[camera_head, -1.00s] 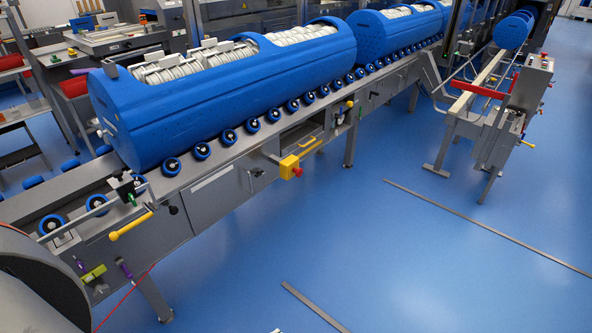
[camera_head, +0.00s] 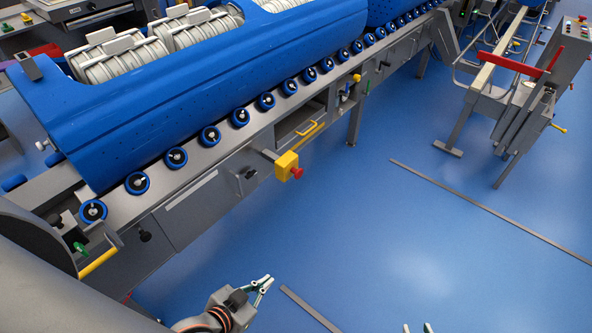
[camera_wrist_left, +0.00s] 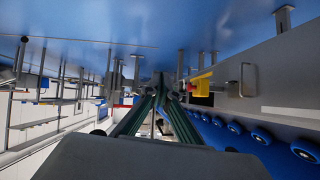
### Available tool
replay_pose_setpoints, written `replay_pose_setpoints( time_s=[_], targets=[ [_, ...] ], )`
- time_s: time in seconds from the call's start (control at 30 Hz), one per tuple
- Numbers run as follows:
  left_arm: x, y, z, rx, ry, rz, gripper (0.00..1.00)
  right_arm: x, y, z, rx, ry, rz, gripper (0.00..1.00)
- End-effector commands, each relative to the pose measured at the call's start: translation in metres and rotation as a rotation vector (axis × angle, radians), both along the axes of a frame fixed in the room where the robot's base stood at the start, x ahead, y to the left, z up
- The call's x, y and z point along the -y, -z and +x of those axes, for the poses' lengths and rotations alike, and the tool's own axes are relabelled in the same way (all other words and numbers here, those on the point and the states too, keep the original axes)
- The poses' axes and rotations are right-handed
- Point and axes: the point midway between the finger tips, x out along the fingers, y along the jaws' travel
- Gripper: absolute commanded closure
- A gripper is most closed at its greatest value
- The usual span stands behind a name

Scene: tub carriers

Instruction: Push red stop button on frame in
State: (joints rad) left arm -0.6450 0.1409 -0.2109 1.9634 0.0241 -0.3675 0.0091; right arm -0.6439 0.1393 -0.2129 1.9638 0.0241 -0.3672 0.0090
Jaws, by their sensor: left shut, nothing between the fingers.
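The red stop button (camera_head: 297,173) sticks out of a yellow box (camera_head: 285,165) on the side of the grey conveyor frame (camera_head: 205,205). My left gripper (camera_head: 268,281) is shut and empty. In the head view it is below the button, over the blue floor and apart from the frame. In the left wrist view its fingers (camera_wrist_left: 167,82) converge just left of the yellow box (camera_wrist_left: 203,82), with the red button (camera_wrist_left: 190,88) beside the tips. Only the tips of my right gripper (camera_head: 417,328) show at the bottom edge; they stand apart.
A blue tub (camera_head: 190,95) with white rolls lies on the conveyor's blue rollers (camera_head: 210,136). Yellow handles (camera_head: 98,263) stick out from the frame. A grey stand with a red bar (camera_head: 515,62) is at the right.

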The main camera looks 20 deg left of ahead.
Motion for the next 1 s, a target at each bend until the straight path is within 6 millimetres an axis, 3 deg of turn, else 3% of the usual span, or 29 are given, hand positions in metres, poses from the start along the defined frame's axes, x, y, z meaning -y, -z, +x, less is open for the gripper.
replay_pose_setpoints(
  time_s=[0.33, 0.37, 0.4, 0.5, 0.57, 0.67, 0.8, 1.0],
  targets=[
    [0.001, 0.002, -0.004, -0.007, 0.001, -0.002, 1.0, 0.0, 0.003, -0.005, -0.01, 0.0, -0.001, 0.72],
    [0.002, 0.002, -0.004, -0.008, 0.001, -0.001, 1.0, 0.001, 0.004, -0.006, -0.012, 0.0, -0.002, 0.7],
    [0.001, 0.004, -0.005, -0.01, 0.002, 0.0, 1.0, 0.002, 0.006, -0.007, -0.014, -0.001, -0.005, 0.6],
    [-0.002, 0.006, 0.007, 0.02, 0.011, 0.027, 1.0, 0.002, 0.008, -0.003, -0.006, -0.003, -0.006, 0.6],
    [-0.006, 0.007, 0.025, 0.065, 0.024, 0.068, 1.0, 0.0, 0.011, 0.0, 0.004, -0.004, -0.005, 0.6],
    [-0.016, 0.011, 0.071, 0.182, 0.063, 0.187, 1.0, -0.003, 0.019, 0.008, 0.026, -0.011, -0.002, 0.6],
    [-0.03, 0.017, 0.145, 0.383, 0.145, 0.44, 1.0, -0.008, 0.039, 0.013, 0.044, -0.023, 0.002, 0.6],
    [-0.037, 0.034, 0.228, 0.603, 0.276, 0.812, 1.0, -0.015, 0.069, 0.01, 0.03, -0.037, 0.007, 0.6]
  ],
)
